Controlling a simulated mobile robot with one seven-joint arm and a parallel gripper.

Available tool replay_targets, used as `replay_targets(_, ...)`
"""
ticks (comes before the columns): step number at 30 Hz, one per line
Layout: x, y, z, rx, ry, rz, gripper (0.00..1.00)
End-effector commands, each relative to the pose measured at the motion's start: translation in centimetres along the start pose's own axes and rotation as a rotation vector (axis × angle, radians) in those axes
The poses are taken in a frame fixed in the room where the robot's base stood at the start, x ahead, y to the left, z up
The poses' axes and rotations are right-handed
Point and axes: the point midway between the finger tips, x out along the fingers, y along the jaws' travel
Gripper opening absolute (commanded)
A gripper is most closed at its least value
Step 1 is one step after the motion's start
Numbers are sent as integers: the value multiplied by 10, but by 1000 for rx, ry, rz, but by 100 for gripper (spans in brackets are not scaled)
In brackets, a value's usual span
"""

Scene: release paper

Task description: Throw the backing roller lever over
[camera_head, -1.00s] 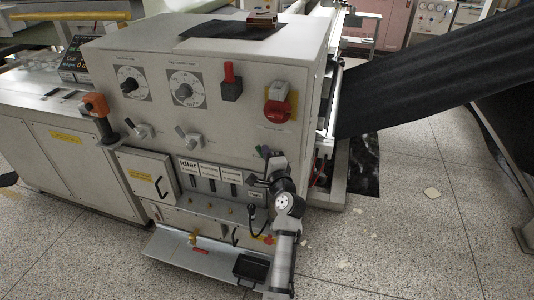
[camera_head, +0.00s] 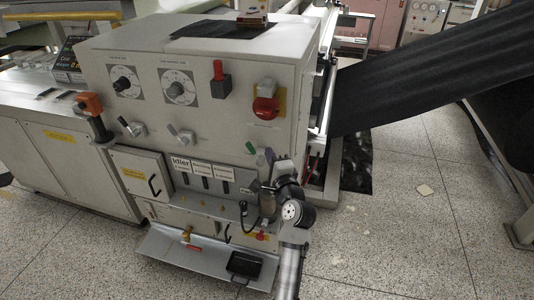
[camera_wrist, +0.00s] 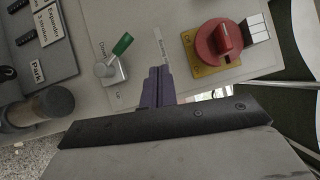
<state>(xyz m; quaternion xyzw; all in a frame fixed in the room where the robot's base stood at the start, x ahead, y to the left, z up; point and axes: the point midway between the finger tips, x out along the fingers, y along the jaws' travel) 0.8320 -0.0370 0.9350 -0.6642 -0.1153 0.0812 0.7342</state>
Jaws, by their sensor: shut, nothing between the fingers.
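A small lever with a green handle (camera_wrist: 122,44) on a silver pivot stands on the machine's front panel in the wrist view. It also shows, small, in the head view (camera_head: 250,147). Its label is only partly readable, so I cannot tell whether it is the backing roller lever. My gripper (camera_wrist: 160,72) has purple fingers, shut with nothing between them. They point at the panel just right of the green handle and appear apart from it. In the head view my gripper (camera_head: 263,158) is at the panel's lower right, and my wrist hides part of the panel there.
A red rotary switch on a yellow plate (camera_wrist: 217,43) is right of my fingers. Two silver levers (camera_head: 132,128) (camera_head: 182,135) sit left on the panel. A row of slots marked Idler (camera_head: 181,165) and a tray (camera_head: 205,255) are below. Open floor lies right.

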Motion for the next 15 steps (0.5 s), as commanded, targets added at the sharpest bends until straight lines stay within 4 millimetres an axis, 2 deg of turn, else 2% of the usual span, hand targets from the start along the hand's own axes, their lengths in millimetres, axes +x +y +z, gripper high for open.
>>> replay_targets(1,-10,-1,0,-1,2,-1,0)
replay_targets(6,-29,-9,1,0,3,-1,0)
replay_targets(15,-37,-13,3,1,2,0,0)
